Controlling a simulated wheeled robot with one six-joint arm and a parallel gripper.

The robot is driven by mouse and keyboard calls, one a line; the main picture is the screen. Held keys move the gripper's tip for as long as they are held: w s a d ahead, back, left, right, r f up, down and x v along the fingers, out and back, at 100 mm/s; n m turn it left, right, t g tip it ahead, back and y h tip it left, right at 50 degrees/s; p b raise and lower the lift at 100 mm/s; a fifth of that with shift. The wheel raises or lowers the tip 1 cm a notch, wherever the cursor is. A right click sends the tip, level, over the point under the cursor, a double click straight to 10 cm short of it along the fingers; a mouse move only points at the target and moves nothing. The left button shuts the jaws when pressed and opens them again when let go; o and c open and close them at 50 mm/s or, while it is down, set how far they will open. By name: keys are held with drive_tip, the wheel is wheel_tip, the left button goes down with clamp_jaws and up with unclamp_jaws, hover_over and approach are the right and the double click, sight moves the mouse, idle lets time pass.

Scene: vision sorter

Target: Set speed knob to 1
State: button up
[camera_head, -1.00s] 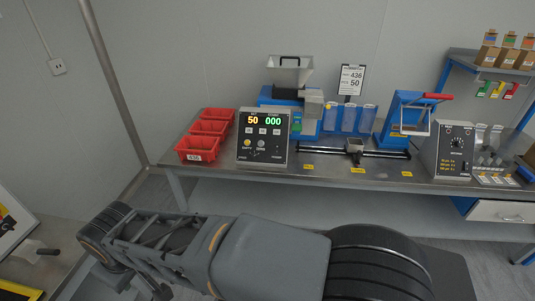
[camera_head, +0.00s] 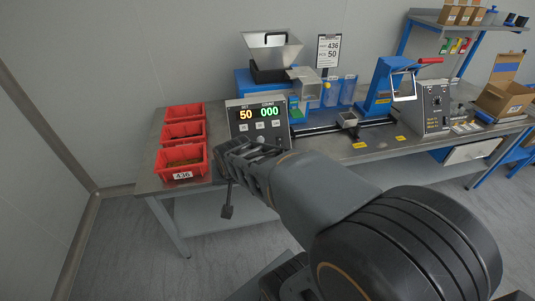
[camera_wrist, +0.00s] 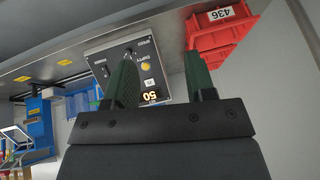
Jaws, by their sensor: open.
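The counter control panel (camera_head: 257,118) stands on the bench with a lit display reading 50 and 000. My gripper (camera_head: 228,172) is in front of its lower part and hides the lower controls in the head view. In the wrist view, the panel (camera_wrist: 110,56) appears rotated, with a yellow button, a display and small controls. The speed knob (camera_wrist: 138,49) seems to be the small control beside the SPEED label; its setting is too small to read. My gripper (camera_wrist: 160,58) is open, its green fingers apart and nothing between them. One finger overlaps part of the panel in that view.
Red bins (camera_head: 181,160) stand left of the panel. A hopper (camera_head: 271,55) rises behind it. A blue press (camera_head: 378,90) and another grey control box (camera_head: 433,108) stand to the right. A cardboard box (camera_head: 498,98) is farther right. The floor at left is clear.

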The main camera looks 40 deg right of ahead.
drive_tip(key=w+d+f+m+t+h+b, duration=0.1)
drive_tip(key=w+d+f+m, duration=0.25)
drive_tip(key=d+m, duration=0.2)
drive_tip(key=w+d+f+m+t+h, duration=0.1)
drive_tip(key=w+d+f+m+t, duration=0.1)
drive_tip(key=d+f+m, duration=0.3)
drive_tip(key=w+d+f+m+t+h+b, duration=0.1)
drive_tip(key=w+d+f+m, duration=0.15)
drive_tip(key=d, duration=0.45)
drive_tip(key=shift+m, duration=0.4)
drive_tip(key=x, duration=1.1)
drive_tip(key=shift+w+r, duration=0.3)
drive_tip(key=shift+w, duration=0.1)
drive_tip(key=shift+x, duration=1.05)
drive_tip(key=shift+r, duration=0.1)
drive_tip(key=c, duration=0.9)
